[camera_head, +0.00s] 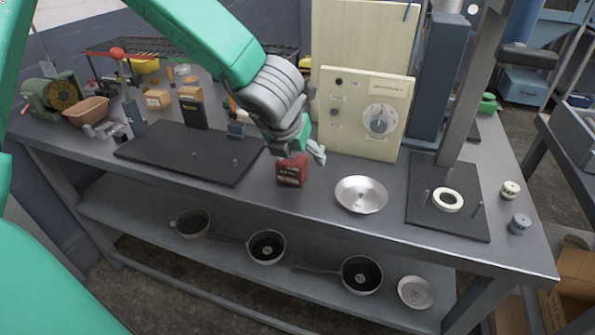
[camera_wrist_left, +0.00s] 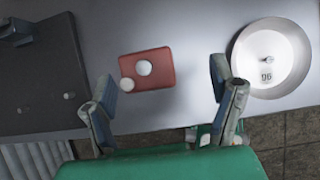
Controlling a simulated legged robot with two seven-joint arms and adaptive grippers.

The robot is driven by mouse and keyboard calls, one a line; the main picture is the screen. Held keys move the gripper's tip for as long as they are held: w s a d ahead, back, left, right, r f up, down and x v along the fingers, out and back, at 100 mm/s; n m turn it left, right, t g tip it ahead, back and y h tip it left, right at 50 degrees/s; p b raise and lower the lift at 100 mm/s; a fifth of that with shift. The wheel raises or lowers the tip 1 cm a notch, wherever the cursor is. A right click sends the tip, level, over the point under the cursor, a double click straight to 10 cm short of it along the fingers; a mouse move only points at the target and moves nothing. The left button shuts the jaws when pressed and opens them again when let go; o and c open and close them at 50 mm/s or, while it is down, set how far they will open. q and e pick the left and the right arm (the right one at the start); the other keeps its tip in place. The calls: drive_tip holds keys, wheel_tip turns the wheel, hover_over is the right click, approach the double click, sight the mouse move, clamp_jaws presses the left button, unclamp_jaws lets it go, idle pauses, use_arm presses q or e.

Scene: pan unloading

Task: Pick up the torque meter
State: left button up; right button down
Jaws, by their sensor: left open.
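The torque meter, which I take to be the small red box (camera_head: 291,170), stands near the front edge of the grey workbench. In the left wrist view its red top (camera_wrist_left: 160,59) carries two pale round knobs. My left gripper (camera_head: 299,149) is above it, partly overlapping it in the head view. In the wrist view the two fingers of my left gripper (camera_wrist_left: 163,92) are wide apart, with the box beyond and between them. Nothing is held. My right gripper is not in view.
A shallow metal pan (camera_head: 361,194) sits right of the red box. A cream panel with a dial (camera_head: 365,115) stands behind it. Dark plates lie left (camera_head: 190,152) and right (camera_head: 447,200). Several pans, including one (camera_head: 361,274), rest on the lower shelf.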

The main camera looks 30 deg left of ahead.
sight(294, 161)
use_arm(q)
drive_tip(key=a+f, duration=0.1)
drive_tip(key=f, duration=0.1)
drive_tip(key=w+a+f, duration=0.1)
drive_tip(key=a, duration=0.1)
drive_tip(key=shift+f, duration=0.4)
drive_tip(key=shift+w+d+f+b, duration=0.15)
drive_tip(key=shift+w+f+b, duration=0.1)
drive_tip(key=shift+f, duration=0.2)
drive_tip(key=shift+w+d+f+b, duration=0.15)
drive_tip(key=shift+w+f, duration=0.1)
drive_tip(key=shift+f, duration=0.15)
drive_tip(key=shift+w+d, duration=0.2)
drive_tip(key=shift+d, duration=0.3)
drive_tip(key=shift+s+r, duration=0.1)
drive_tip(key=shift+s, duration=0.05)
drive_tip(key=c, duration=0.3)
drive_tip(key=shift+a, duration=0.3)
drive_tip(key=c, duration=0.7)
drive_tip(key=shift+a, duration=0.25)
drive_tip(key=c, duration=0.5)
drive_tip(key=shift+o, duration=0.2)
drive_tip(key=shift+a+f, duration=0.1)
drive_tip(key=shift+f, duration=0.1)
